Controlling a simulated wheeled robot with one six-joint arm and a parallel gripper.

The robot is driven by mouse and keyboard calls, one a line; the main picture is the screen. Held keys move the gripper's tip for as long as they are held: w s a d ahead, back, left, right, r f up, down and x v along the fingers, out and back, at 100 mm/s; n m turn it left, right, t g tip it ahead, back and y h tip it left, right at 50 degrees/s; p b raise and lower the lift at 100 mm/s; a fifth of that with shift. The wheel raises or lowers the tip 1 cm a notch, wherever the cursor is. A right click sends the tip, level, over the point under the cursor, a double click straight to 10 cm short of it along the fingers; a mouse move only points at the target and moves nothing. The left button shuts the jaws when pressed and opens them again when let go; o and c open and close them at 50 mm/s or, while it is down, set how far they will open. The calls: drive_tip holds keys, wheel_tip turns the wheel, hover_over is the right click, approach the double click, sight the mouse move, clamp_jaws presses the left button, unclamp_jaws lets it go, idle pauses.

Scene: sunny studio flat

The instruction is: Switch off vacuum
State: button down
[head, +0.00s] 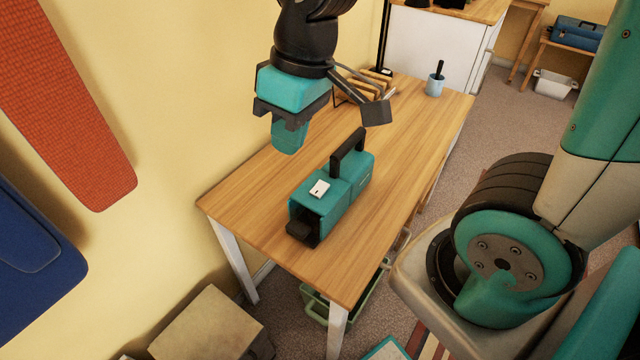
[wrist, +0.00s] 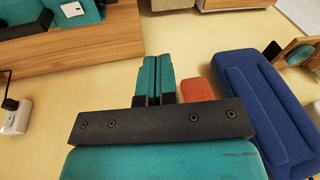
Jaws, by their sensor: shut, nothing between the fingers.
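The vacuum (head: 338,203) is a teal box with a black handle and a dark nozzle, lying on the wooden table (head: 260,190). A white rocker switch (head: 319,188) sits on its top near the nozzle end. In the wrist view, part of the vacuum (wrist: 35,27) and the switch plate (wrist: 72,9) show at the top left, cut by the frame. My gripper (head: 287,140) is above the table, beyond and left of the switch in the head view, apart from the vacuum. Its teal fingers (wrist: 157,66) are together and empty. The switch's setting is too small to tell.
A wooden rack (head: 362,92) and a blue cup (head: 435,84) stand at the table's far end. The yellow wall borders the table's left side. Orange (head: 75,110) and blue (head: 35,250) panels are on the wall. The wrist view shows a wall socket with a plug (wrist: 14,117).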

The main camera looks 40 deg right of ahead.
drive_tip(key=w+d+f+m+h+b, duration=0.1)
drive_tip(key=w+d+f+h+b, duration=0.1)
drive_tip(key=w+d+f, duration=0.4)
drive_tip(key=h+b, duration=0.1)
drive_tip(key=h, duration=0.1)
hover_over(320, 184)
drive_tip(key=a, duration=0.2)
wheel_tip(320, 184, down, 7)
drive_tip(key=shift+s+d+r+m, duration=0.15)
drive_tip(key=shift+s+r+m, duration=0.1)
drive_tip(key=shift+s+m, duration=0.15)
drive_tip(key=shift+f, duration=0.1)
drive_tip(key=f, duration=0.4)
drive_tip(key=d+f, duration=0.1)
drive_tip(key=f, duration=0.4)
drive_tip(key=f+p, duration=0.1)
drive_tip(key=f, duration=0.3)
drive_tip(key=shift+w+d+f, duration=0.25)
drive_tip(key=shift+d+f, duration=0.05)
drive_tip(key=shift+f, duration=0.1)
drive_tip(key=shift+a, duration=0.1)
